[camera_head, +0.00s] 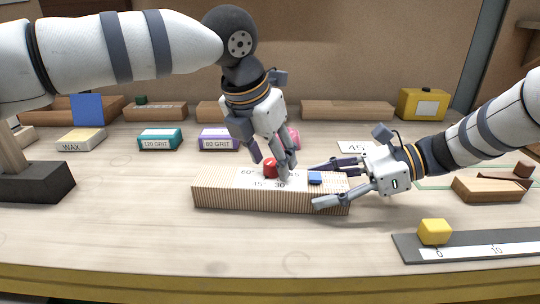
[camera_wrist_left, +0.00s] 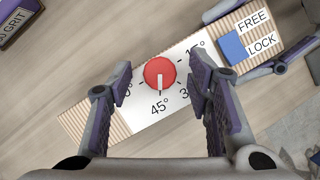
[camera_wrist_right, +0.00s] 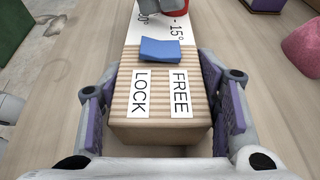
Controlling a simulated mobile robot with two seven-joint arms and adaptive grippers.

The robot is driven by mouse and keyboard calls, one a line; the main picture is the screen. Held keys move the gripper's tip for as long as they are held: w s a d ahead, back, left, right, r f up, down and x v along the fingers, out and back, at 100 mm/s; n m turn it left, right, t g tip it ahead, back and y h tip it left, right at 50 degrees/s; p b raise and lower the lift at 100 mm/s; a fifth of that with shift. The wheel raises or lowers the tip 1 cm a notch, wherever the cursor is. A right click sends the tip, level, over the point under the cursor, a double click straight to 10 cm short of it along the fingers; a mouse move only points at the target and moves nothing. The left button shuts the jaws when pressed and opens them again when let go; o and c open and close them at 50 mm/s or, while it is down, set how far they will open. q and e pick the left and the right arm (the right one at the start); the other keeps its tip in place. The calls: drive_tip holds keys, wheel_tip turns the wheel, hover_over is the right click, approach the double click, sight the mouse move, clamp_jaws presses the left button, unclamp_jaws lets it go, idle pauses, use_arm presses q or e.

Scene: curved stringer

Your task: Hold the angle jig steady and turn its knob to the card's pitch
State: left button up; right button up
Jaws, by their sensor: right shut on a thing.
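The angle jig (camera_head: 215,192) is a long ribbed wooden block with a white dial plate, lying on the bench. Its red knob (camera_wrist_left: 160,73) has a white pointer at the 45° mark in the left wrist view. A blue slider (camera_wrist_right: 160,50) sits near the FREE and LOCK labels; I cannot tell which it favours. The card (camera_head: 356,147) lies behind the jig and reads 45. My left gripper (camera_head: 271,168) is above the jig, open, its fingers on both sides of the knob with gaps. My right gripper (camera_head: 322,186) is shut on the jig's right end.
Wax (camera_head: 81,140), a 120 grit block (camera_head: 160,139) and an 80 grit block (camera_head: 217,138) stand behind. A pink lump (camera_head: 293,138) is behind my left gripper. A ruler strip (camera_head: 480,247) with a yellow cube (camera_head: 434,232) lies front right. The front left bench is clear.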

use_arm(q)
drive_tip(key=shift+r, duration=0.1)
drive_tip(key=v, duration=1.1)
drive_tip(key=shift+s+r, duration=0.2)
drive_tip(key=shift+r, duration=0.15)
drive_tip(key=shift+a, duration=0.1)
use_arm(e)
drive_tip(key=o, duration=1.8)
drive_tip(key=o, duration=0.5)
drive_tip(key=shift+c, duration=0.2)
